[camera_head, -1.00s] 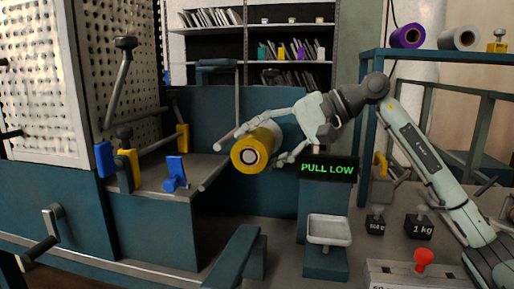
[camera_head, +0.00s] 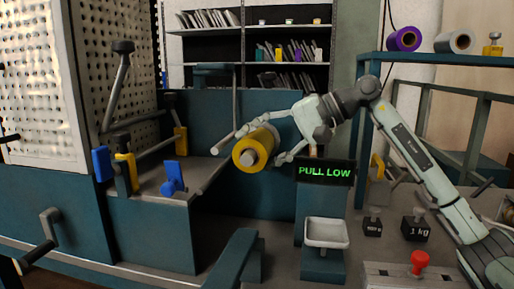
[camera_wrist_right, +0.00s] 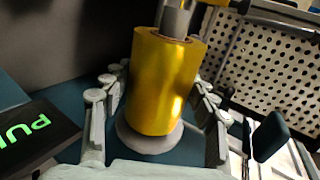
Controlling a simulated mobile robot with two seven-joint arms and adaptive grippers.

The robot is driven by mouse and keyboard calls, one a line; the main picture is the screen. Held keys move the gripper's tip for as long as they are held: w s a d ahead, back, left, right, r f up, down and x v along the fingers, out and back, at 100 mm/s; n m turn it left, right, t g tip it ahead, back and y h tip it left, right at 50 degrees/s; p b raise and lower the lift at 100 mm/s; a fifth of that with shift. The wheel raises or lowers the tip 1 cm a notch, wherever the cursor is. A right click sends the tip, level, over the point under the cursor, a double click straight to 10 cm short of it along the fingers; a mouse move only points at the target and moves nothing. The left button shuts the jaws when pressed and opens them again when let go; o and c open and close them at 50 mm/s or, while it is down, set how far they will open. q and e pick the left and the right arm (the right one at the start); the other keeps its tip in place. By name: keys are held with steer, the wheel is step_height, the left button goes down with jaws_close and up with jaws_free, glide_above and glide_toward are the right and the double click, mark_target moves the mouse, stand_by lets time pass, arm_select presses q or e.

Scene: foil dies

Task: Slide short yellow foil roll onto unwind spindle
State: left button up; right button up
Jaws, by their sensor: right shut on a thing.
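The short yellow foil roll (camera_head: 262,140) is held in front of the teal machine, its near end facing me. The grey spindle (camera_head: 249,157) sticks out of the roll's near end, so the roll is around it. My right gripper (camera_head: 260,148) has its fingers on both sides of the roll and is shut on it. In the right wrist view the roll (camera_wrist_right: 160,85) stands between the fingers, with the grey spindle end (camera_wrist_right: 175,18) beyond its top. A round grey flange (camera_wrist_right: 148,138) shows at its other end; whether they touch is unclear. My left gripper is out of view.
A screen reading PULL LOW (camera_head: 325,171) stands right of the roll, above a white tray (camera_head: 326,232). Weights (camera_head: 415,229) and a red knob (camera_head: 418,262) are at lower right. Purple (camera_head: 404,39) and silver rolls (camera_head: 453,42) sit on a shelf.

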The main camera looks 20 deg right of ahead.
steer(key=o, duration=1.5)
steer(key=shift+r, duration=0.1)
steer(key=v, duration=1.2)
steer(key=shift+w, duration=0.1)
